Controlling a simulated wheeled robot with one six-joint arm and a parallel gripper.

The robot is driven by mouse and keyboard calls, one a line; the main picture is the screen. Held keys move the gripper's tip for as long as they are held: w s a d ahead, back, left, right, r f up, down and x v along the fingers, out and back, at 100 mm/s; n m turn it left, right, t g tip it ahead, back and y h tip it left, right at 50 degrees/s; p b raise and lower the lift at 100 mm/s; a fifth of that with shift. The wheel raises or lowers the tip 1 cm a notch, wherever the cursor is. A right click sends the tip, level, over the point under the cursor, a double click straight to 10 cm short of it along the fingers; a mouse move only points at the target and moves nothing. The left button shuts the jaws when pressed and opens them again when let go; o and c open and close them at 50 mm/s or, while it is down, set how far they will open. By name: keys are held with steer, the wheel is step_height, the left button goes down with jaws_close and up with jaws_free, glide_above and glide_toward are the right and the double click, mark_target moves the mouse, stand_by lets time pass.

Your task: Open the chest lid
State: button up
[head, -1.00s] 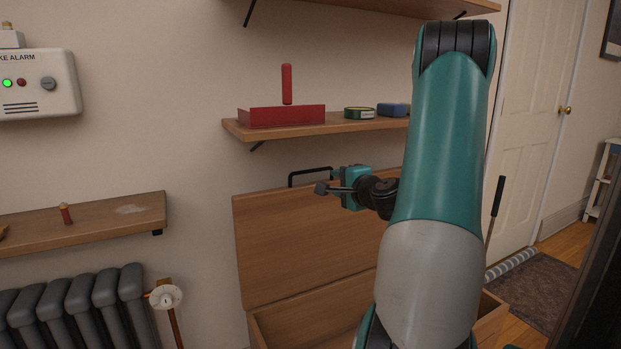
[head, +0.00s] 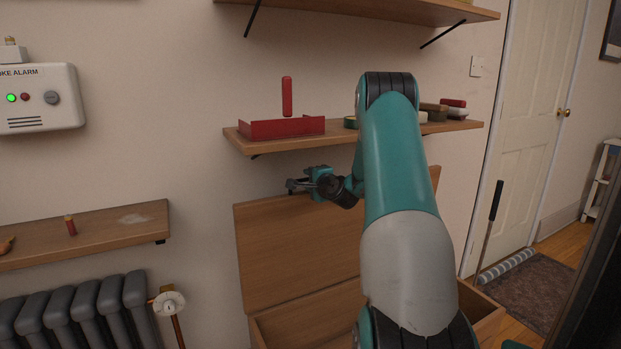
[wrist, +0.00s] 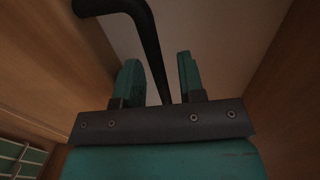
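The wooden chest (head: 315,312) stands against the wall with its lid (head: 295,255) standing up at the back and its inside exposed. My gripper (head: 299,185) is at the lid's top edge in the head view. In the wrist view, the lid's black handle (wrist: 148,45) runs between the two fingers of my gripper (wrist: 158,72). The fingers are apart, with visible gaps to the bar. In the head view the handle is mostly hidden or hard to separate from the gripper.
A shelf (head: 345,129) just above the gripper carries a red tray (head: 282,128) and small items. A lower shelf (head: 110,228) and a radiator (head: 75,315) are at left. A door (head: 535,110) is at right.

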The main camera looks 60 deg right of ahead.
steer(key=shift+w+d, duration=0.1)
steer(key=shift+w, duration=0.1)
steer(key=shift+c, duration=0.2)
jaws_close()
steer(key=shift+s+a+f+b, duration=0.2)
steer(key=shift+s+f+b, duration=0.25)
steer(key=shift+b, duration=0.55)
steer(key=s+a+t+h+b, duration=0.1)
steer(key=s+a+b, duration=0.2)
steer(key=s+b, duration=0.3)
steer(key=shift+a+b, duration=0.2)
steer(key=shift+b, duration=1.4)
